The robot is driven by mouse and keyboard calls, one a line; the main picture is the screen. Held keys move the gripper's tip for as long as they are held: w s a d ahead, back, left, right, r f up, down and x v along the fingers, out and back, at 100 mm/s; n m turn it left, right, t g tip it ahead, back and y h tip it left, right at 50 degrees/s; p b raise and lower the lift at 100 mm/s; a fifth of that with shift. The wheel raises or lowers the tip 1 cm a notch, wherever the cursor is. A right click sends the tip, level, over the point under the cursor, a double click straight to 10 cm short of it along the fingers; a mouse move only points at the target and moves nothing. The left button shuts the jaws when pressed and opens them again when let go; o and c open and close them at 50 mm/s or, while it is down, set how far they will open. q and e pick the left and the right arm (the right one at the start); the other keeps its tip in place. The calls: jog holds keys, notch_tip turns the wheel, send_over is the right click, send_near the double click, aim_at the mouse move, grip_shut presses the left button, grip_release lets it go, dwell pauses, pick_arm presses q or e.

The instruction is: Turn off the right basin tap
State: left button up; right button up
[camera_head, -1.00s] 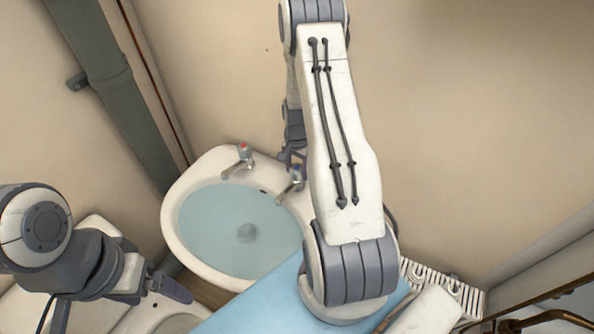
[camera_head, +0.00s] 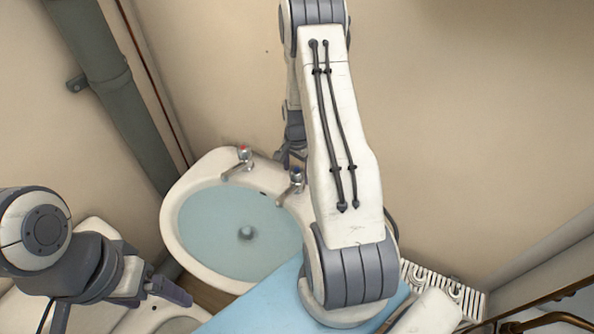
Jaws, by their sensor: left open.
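The white basin (camera_head: 179,192) stands against the back wall and holds bluish water. The left tap (camera_head: 240,163) has a red-marked top. The right tap (camera_head: 292,186) has a dark or bluish top and stands on the basin's right rim. My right gripper (camera_head: 284,157) is just behind the right tap, small and partly hidden by my own arm; it looks apart from the tap, and its jaw opening cannot be made out. My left gripper (camera_head: 172,293) is at the lower left, over a white fixture, away from the taps, open and empty.
A grey pipe (camera_head: 115,85) runs down the left wall. A light blue surface (camera_head: 250,306) lies in front of the basin. A white slatted radiator-like piece (camera_head: 445,284) is at the lower right. The wall right of my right arm is bare.

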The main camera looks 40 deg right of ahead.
aim_at(297, 169)
notch_tip(297, 169, up, 9)
jog(key=shift+b, duration=1.05)
jog(key=shift+r, duration=0.75)
jog(key=shift+f, duration=0.15)
notch_tip(297, 169, down, 10)
jog(key=shift+f+p, duration=0.2)
jog(key=shift+p, duration=0.85)
